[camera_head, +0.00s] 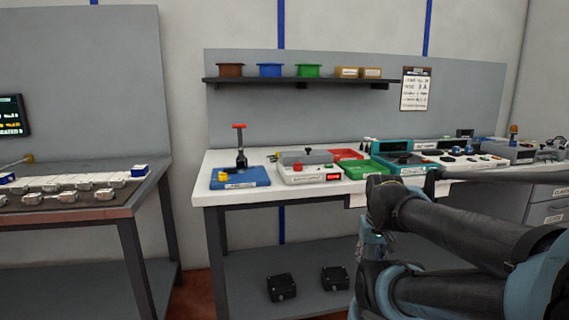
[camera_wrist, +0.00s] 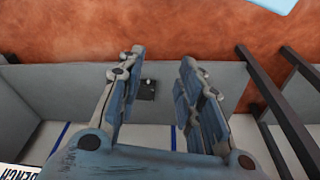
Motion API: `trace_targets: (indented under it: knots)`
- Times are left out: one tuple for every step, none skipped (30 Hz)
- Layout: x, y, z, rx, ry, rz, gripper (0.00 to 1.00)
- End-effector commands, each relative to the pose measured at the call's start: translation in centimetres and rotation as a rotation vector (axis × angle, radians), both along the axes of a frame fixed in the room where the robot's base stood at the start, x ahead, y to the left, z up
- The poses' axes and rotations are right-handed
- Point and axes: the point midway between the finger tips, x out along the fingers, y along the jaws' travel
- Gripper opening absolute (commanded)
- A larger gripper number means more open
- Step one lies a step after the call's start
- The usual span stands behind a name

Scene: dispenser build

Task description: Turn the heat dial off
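No dial can be clearly read as the heat dial. In the head view a teal-fronted unit (camera_head: 398,158) stands on the white bench, and a panel with several small dark knobs (camera_head: 463,153) stands to its right. The labels are too small to read. My gripper (camera_wrist: 163,57) shows in the wrist view with its two fingers spread apart and nothing between them. It points toward the reddish floor and grey panels, with no dial in that view.
The white bench (camera_head: 225,163) also holds a blue tray (camera_head: 240,178) with a red-handled press, a white box (camera_head: 307,170) and red and green bins. A shelf (camera_head: 310,81) hangs above. A dark table (camera_head: 75,210) with metal parts stands left, with a gap between.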

Motion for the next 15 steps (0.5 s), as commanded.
trace_targets:
  knots:
    - [0.0,0.0,0.0,0.0,0.0,0.0,0.33]
    - [0.0,0.0,0.0,0.0,0.0,0.0,0.33]
    - [0.0,0.0,0.0,0.0,0.0,0.0,0.33]
    - [0.0,0.0,0.0,0.0,0.0,0.0,0.33]
    - [0.0,0.0,0.0,0.0,0.0,0.0,0.33]
    - [0.0,0.0,0.0,0.0,0.0,0.0,0.33]
    - [0.0,0.0,0.0,0.0,0.0,0.0,0.33]
    - [0.0,0.0,0.0,0.0,0.0,0.0,0.33]
    - [0.0,0.0,0.0,0.0,0.0,0.0,0.36]
    - [0.0,0.0,0.0,0.0,0.0,0.0,0.42]
    - [-0.2,0.0,0.2,0.0,-0.003,0.001,0.48]
    - [-0.7,0.0,0.7,0.0,-0.01,0.003,0.48]
    - [-0.6,0.1,1.0,0.0,-0.01,0.006,0.48]
    - [-0.4,0.1,1.4,0.0,-0.009,0.009,0.48]
    - [0.0,0.3,2.1,-0.001,-0.007,0.016,0.48]
